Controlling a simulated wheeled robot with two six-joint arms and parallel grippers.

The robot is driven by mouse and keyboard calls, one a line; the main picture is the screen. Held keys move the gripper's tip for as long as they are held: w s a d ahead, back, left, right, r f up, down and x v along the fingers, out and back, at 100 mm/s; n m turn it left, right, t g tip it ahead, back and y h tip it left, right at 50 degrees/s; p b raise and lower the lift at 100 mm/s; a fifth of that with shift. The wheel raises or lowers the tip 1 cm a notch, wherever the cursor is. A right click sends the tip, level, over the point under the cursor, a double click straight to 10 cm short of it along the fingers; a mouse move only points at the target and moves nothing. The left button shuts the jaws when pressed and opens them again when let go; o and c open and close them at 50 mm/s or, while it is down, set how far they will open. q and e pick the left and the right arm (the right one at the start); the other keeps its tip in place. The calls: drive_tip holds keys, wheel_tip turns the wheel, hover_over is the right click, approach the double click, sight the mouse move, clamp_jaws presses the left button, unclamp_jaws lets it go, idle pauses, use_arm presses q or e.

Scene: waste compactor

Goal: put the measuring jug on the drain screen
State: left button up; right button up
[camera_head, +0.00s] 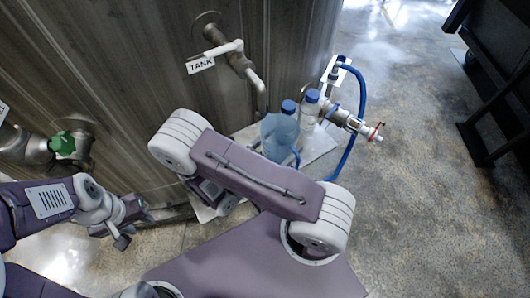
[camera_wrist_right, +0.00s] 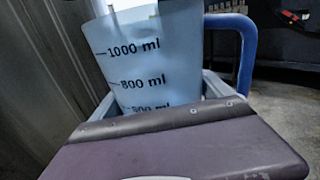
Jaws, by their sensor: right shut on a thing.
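The measuring jug (camera_head: 279,137) is a translucent pale blue vessel, seen partly behind my right arm in the head view. In the right wrist view the jug (camera_wrist_right: 150,60) fills the middle, with dark volume marks and a blue handle at its right. My right gripper (camera_wrist_right: 160,98) is shut on the jug, one finger on each side; the arm hides it in the head view. A pale flat plate (camera_head: 320,150), possibly the drain screen, shows below and beside the jug. The jug's base is hidden, so I cannot tell whether it touches the plate. My left gripper (camera_head: 138,229) is open and empty.
A valve (camera_head: 352,122) and blue hose (camera_head: 361,95) lie to the right. The tank wall (camera_head: 130,60) rises behind. Open floor lies right.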

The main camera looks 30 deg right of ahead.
drive_tip(key=w+a+f, duration=0.1)
drive_tip(key=f, duration=0.1)
drive_tip(key=w+a+f+b, duration=0.1)
drive_tip(key=w+f, duration=0.1)
drive_tip(key=f, duration=0.1)
drive_tip(key=w+a+f, duration=0.1)
drive_tip(key=f, duration=0.1)
drive_tip(key=shift+w+f+b, duration=0.15)
drive_tip(key=shift+w+b, duration=0.05)
drive_tip(key=shift+b, duration=0.15)
